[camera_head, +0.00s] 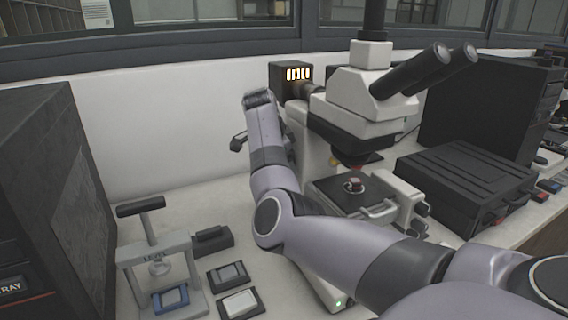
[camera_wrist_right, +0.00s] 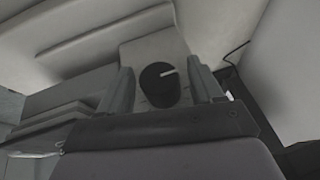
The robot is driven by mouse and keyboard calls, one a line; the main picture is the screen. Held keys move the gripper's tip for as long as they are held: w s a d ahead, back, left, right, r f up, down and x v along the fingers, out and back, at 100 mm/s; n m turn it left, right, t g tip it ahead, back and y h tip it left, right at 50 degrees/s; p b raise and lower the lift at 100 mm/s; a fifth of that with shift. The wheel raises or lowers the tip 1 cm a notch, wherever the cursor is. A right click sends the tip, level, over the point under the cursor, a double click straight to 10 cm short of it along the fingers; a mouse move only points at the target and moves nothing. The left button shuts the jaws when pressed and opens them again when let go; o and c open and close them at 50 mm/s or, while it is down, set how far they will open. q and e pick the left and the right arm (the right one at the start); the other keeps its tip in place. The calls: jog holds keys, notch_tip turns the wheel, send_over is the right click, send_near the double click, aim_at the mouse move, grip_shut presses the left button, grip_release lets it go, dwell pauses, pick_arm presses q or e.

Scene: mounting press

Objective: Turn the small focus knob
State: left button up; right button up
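The microscope (camera_head: 360,110) stands on the white bench in the head view. In the right wrist view a short black round knob (camera_wrist_right: 159,86) with a white mark projects from a pale surface. My right gripper (camera_wrist_right: 160,72) is open, with one finger on each side of this knob. A gap shows between the knob and each finger. In the head view my right arm crosses in front of the microscope and bends up along its left side. I cannot make out the right fingertips or the knob there. My left gripper is out of view.
A small clamp press (camera_head: 155,255) and several sample holders (camera_head: 228,276) sit at the front left. A dark box (camera_head: 45,190) stands at the far left, and a black case (camera_head: 467,185) lies right of the microscope. The wall is close behind.

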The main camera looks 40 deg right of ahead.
jog(key=b+v, duration=0.1)
jog(key=v, duration=0.6)
dwell(0.3)
dwell(1.5)
